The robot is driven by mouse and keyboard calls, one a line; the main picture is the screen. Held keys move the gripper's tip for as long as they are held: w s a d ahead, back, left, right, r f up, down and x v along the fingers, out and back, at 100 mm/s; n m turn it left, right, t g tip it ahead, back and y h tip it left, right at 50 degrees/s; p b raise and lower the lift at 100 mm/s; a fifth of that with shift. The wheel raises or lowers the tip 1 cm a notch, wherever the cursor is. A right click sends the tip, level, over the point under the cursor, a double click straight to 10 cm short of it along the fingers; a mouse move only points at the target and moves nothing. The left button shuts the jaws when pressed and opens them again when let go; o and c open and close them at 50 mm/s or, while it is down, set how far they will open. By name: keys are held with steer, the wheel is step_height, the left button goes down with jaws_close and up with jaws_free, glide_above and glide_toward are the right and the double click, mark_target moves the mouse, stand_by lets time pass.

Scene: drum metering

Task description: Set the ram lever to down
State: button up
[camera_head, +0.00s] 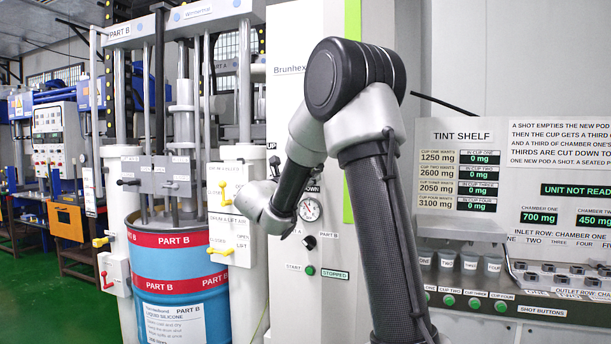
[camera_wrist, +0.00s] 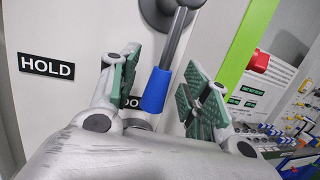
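The ram lever (camera_wrist: 174,38) shows in the wrist view as a grey rod hanging from a round grey pivot, with a blue grip (camera_wrist: 157,90) at its lower end. It points down and slightly left in that picture. My gripper (camera_wrist: 161,66) is open, its green-padded fingers on either side of the lever; I see gaps between grip and pads. A HOLD label (camera_wrist: 47,67) is at left. In the head view my arm hides the lever and gripper; a DOWN label (camera_head: 309,188) shows.
A pressure gauge (camera_head: 310,209) and a STOPPED display (camera_head: 335,275) are on the white cabinet. A blue drum (camera_head: 180,275) and yellow valve handles (camera_head: 222,250) stand left. The tint shelf (camera_head: 470,235) is right. A red button (camera_wrist: 258,61) shows in the wrist view.

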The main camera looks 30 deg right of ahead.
steer(key=v, duration=1.2)
